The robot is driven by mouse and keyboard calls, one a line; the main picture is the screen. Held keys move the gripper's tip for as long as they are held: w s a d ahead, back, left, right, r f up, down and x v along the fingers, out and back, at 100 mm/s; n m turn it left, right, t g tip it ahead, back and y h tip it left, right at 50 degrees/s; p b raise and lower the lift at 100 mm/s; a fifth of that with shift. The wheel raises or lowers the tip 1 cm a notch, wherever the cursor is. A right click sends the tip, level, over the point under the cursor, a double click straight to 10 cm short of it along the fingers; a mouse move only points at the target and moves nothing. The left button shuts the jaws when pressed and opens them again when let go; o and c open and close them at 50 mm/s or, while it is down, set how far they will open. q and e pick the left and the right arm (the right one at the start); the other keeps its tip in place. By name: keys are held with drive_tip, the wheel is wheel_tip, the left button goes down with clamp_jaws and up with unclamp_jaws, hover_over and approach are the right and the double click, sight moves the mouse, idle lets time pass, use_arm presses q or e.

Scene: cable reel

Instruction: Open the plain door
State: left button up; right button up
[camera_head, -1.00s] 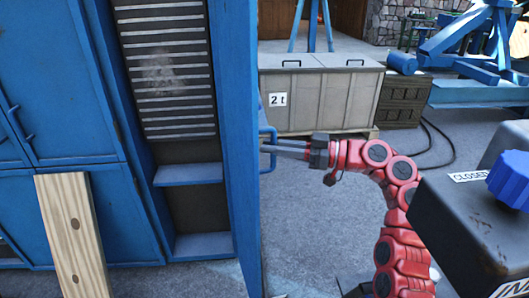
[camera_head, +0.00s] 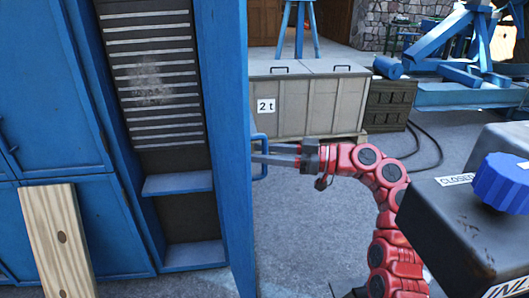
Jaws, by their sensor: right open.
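The plain door (camera_head: 224,120) is a blue panel standing swung out from the blue cabinet, seen almost edge-on. Behind it the cabinet's dark bay shows, with a slatted panel (camera_head: 150,75) and small blue shelves (camera_head: 178,183). A blue bar handle (camera_head: 259,138) sticks out on the door's right side. My right gripper (camera_head: 258,157) is open, with its fingers at the handle from the right; I cannot tell whether they touch it. The door hides part of the handle side. My left gripper is not in view.
A wooden plank (camera_head: 55,235) leans at the lower left before other blue cabinet doors (camera_head: 50,100). A dark box with a blue knob (camera_head: 505,180) fills the lower right. A large grey chest (camera_head: 310,105) stands behind. Grey floor (camera_head: 310,235) lies clear between door and arm.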

drive_tip(key=s+d, duration=0.3)
drive_tip(key=d, duration=1.4)
drive_tip(key=shift+p, duration=0.45)
